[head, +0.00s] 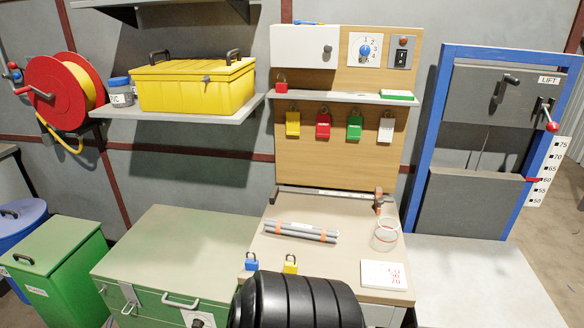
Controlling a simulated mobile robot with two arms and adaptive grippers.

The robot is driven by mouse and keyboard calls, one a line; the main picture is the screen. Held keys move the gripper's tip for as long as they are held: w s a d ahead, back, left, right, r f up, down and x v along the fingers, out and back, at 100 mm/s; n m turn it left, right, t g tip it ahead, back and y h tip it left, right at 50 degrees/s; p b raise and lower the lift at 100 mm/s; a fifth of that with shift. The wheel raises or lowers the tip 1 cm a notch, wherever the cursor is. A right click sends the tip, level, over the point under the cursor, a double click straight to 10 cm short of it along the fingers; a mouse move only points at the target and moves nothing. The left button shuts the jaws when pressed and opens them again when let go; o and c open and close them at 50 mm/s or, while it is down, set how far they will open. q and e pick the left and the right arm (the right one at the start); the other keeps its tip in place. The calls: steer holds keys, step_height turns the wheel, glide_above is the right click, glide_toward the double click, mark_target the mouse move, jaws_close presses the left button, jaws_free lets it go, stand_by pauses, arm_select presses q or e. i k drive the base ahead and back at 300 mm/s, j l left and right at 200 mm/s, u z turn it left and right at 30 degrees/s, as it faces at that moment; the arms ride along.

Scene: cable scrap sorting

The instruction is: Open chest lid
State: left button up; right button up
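A large chest (178,250) with a flat grey-green lid stands low at the lower middle left; its lid is down. On its green front are a pale bar handle (181,302), a metal latch plate (130,296) and a fitting with a dark knob (198,320), cut off by the lower picture edge. Neither of my grippers is in view. A black ribbed part at the bottom middle hides what lies just right of the chest front; I cannot tell what it belongs to.
A yellow lidded box (196,88) sits on a shelf (190,115) above the chest. A green bin (57,262) stands left of it. A workbench (335,262) with grey rods (301,232) adjoins on the right. The chest top is clear.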

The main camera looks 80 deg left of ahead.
mark_target(198, 257)
steer(key=u, duration=2.9)
